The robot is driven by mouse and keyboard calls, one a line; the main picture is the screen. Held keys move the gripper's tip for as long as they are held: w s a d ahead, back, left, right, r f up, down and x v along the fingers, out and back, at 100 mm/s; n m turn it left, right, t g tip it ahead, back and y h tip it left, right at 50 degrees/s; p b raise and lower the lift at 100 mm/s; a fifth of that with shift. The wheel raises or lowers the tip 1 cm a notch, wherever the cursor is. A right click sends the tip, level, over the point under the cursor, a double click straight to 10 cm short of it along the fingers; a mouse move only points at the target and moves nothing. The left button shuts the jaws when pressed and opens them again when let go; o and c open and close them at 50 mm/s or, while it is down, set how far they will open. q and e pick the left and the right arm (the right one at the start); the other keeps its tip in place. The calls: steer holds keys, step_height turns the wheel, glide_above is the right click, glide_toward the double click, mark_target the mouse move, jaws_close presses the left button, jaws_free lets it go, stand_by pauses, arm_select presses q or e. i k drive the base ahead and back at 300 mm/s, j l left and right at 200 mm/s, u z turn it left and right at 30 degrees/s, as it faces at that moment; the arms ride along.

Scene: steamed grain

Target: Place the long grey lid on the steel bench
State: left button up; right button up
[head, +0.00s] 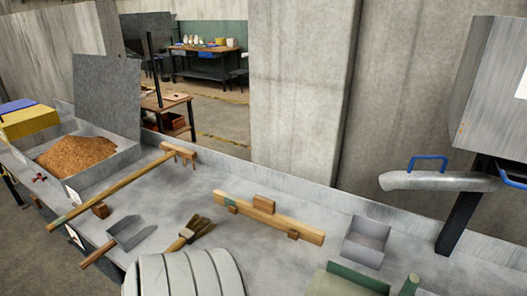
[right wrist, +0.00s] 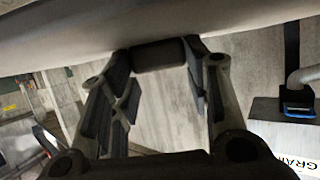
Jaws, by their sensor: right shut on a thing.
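In the right wrist view, a long smooth grey body (right wrist: 90,40), seemingly the lid, spans the top of the picture. A dark rounded grip (right wrist: 160,54) sits against its underside in this picture. My right gripper (right wrist: 159,56) is shut on that grip, one finger at each end. Most of the lid is outside this view. In the head view, a pale rounded, ribbed thing (head: 185,275) is cut off by the bottom edge; I cannot tell whether it is the lid. The steel bench (head: 315,255) runs across the head view. My left gripper is not in view.
On the bench are a grain box (head: 110,157) with raised cover, a wooden rake (head: 115,187), scoop (head: 130,231), brush (head: 190,232), wooden bar (head: 270,217), small metal box (head: 367,241) and green object (head: 345,283). A pipe (head: 430,180) overhangs the right. Bare patches lie between them.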

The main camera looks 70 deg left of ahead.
mark_target(253, 273)
steer(key=k+j+u, duration=0.1)
steer(key=j, duration=0.4)
steer(key=k+j+u, duration=0.1)
steer(key=k+j, duration=0.15)
steer(key=j, duration=0.25)
steer(key=k+j, duration=0.15)
steer(key=j, duration=0.4)
steer(key=k+j+u, duration=0.15)
steer(key=j, duration=0.35)
steer(key=k+j+u, duration=0.1)
steer(key=j, duration=0.45)
steer(key=k+j+u, duration=0.1)
steer(key=j, duration=0.4)
